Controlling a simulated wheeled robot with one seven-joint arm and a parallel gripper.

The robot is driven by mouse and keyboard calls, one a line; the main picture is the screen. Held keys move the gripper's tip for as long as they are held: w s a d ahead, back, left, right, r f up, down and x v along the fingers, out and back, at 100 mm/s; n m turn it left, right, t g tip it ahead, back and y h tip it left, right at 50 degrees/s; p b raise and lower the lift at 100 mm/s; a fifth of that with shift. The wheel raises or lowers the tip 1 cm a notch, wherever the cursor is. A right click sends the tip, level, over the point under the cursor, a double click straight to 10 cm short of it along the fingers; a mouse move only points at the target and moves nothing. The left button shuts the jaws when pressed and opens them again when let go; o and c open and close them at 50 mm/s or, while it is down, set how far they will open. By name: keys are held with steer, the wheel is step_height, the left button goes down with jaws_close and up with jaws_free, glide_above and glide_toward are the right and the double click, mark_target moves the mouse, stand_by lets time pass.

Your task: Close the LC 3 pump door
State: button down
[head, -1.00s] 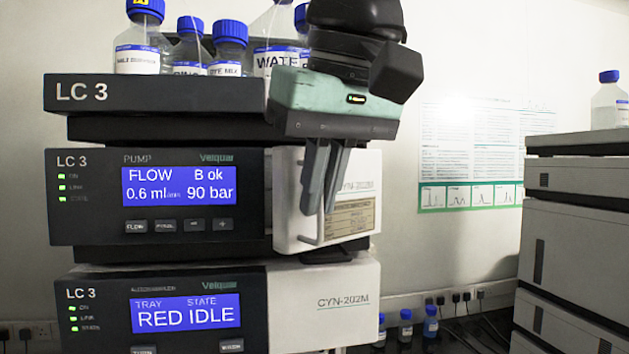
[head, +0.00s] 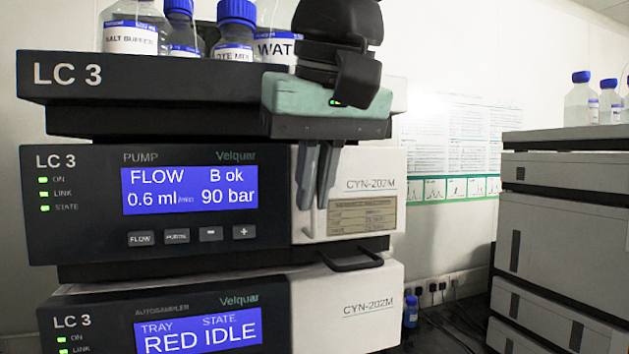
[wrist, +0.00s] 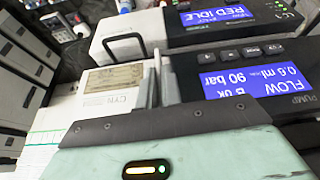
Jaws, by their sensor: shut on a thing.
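The LC 3 pump door (head: 368,205) is the pale panel on the right of the pump unit (head: 80,235). In the head view it looks flush with the pump front, with no gap that I can make out. Its thin upright handle (head: 313,222) is by the door's left edge. My gripper (head: 313,200) points down in front of the door and is shut on the handle. In the wrist view the fingers (wrist: 152,92) stand at the door's edge beside the pump display (wrist: 248,82); they hide most of the handle there.
The autosampler (head: 345,310) sits below, with a dark handle (head: 350,262) at its top. Blue-capped bottles (head: 130,30) stand on the tray (head: 150,90) above the pump. Another grey stack (head: 560,220) stands at the right. Open space lies between the stacks.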

steer(key=shift+w, duration=0.1)
steer(key=c, duration=1.6)
jaws_free()
steer(key=shift+w+a, duration=0.1)
steer(key=shift+w, duration=0.05)
steer(key=shift+r, duration=0.1)
steer(key=v, duration=1.7)
steer(key=shift+s+r, duration=0.1)
steer(key=shift+s, duration=0.1)
